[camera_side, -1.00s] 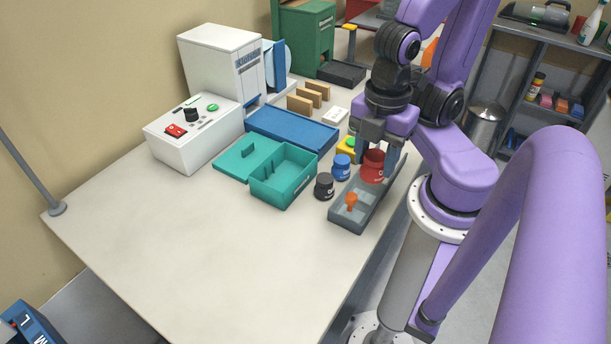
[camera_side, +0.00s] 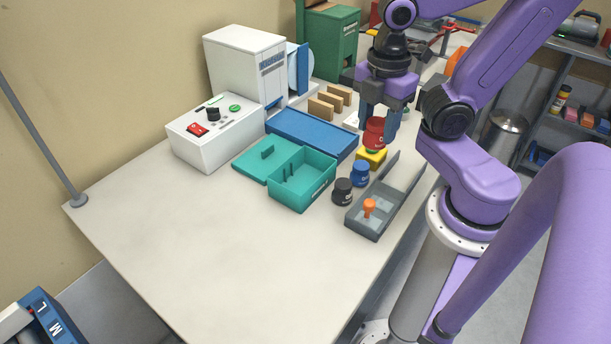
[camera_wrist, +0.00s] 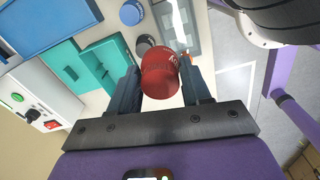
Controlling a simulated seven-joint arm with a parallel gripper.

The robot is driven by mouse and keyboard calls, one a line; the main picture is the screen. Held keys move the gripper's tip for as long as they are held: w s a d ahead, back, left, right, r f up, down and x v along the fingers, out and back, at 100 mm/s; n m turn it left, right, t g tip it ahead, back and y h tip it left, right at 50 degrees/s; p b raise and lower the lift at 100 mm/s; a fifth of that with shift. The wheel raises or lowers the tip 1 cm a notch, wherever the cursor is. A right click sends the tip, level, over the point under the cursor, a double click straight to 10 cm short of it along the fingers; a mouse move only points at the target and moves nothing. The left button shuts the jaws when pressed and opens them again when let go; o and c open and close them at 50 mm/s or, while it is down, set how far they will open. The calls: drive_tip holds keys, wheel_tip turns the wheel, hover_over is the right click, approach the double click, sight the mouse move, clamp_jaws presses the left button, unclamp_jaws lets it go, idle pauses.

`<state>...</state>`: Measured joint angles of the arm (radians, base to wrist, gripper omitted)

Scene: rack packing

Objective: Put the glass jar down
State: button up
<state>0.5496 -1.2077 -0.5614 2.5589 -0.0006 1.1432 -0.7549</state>
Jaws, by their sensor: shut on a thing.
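A red jar with a label (camera_side: 375,134) is between the fingers of my gripper (camera_side: 379,128), which is shut on it. In the side view the jar appears above the yellow item (camera_side: 371,158), clear of the grey rack (camera_side: 362,227). In the wrist view the jar (camera_wrist: 160,75) sits between the two dark fingers (camera_wrist: 160,88). I cannot tell whether it is glass. An orange peg-like piece (camera_side: 369,207) stands in the near part of the rack.
A blue jar (camera_side: 360,174) and a black jar (camera_side: 343,191) stand left of the rack. An open teal box (camera_side: 302,194), a blue tray (camera_side: 312,133) and a white control box (camera_side: 205,150) are further left. The front left of the table is clear.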

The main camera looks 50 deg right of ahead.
drive_tip(key=shift+w+a+f, duration=0.1)
drive_tip(key=shift+w+f, duration=3.15)
drive_tip(key=shift+w, duration=0.2)
drive_tip(key=shift+w+a+f, duration=0.1)
drive_tip(key=shift+w+f, duration=3.1)
drive_tip(key=shift+w, duration=0.25)
drive_tip(key=shift+f, duration=0.6)
drive_tip(key=o, duration=0.8)
drive_tip(key=shift+o, duration=0.2)
